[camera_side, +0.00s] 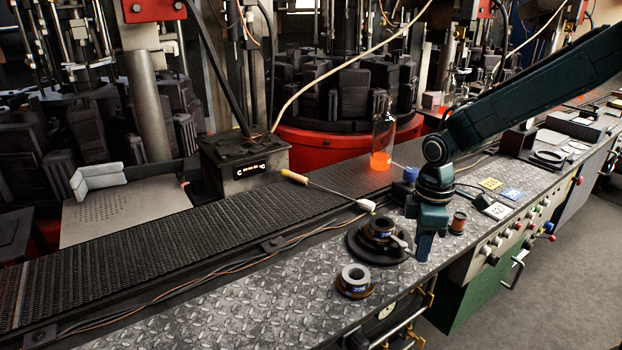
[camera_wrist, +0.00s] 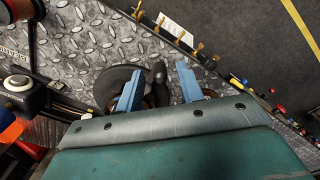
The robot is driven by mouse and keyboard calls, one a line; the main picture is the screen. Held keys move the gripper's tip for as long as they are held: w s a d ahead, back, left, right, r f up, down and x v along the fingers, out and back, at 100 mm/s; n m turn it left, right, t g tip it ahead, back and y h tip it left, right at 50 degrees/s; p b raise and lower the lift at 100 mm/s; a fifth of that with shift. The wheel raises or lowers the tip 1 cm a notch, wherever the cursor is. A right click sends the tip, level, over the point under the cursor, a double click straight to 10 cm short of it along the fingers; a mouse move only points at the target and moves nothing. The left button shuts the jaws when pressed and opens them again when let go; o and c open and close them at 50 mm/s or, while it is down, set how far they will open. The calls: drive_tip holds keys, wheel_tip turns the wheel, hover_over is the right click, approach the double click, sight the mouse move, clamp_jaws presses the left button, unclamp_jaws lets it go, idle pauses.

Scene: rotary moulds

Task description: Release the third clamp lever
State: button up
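My gripper (camera_side: 425,248) points down at the front edge of the metal bench, right beside a dark ringed mould part (camera_side: 380,229) on a round black base (camera_side: 362,246). In the wrist view its two blue fingers (camera_wrist: 159,68) are apart. A dark, knob-ended lever (camera_wrist: 158,74) shows between them; I cannot tell whether either finger touches it. In the side view a short grey lever (camera_side: 400,242) reaches from the mould part toward my gripper. The round base (camera_wrist: 112,84) is partly hidden behind the left finger. I cannot tell which lever counts as third.
A second ringed part (camera_side: 355,279) stands nearer on the treadplate. A blue-capped item (camera_side: 410,174) and a copper spool (camera_side: 458,221) stand near my gripper.

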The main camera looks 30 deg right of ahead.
drive_tip(key=shift+f, duration=0.55)
drive_tip(key=shift+c, duration=0.5)
clamp_jaws()
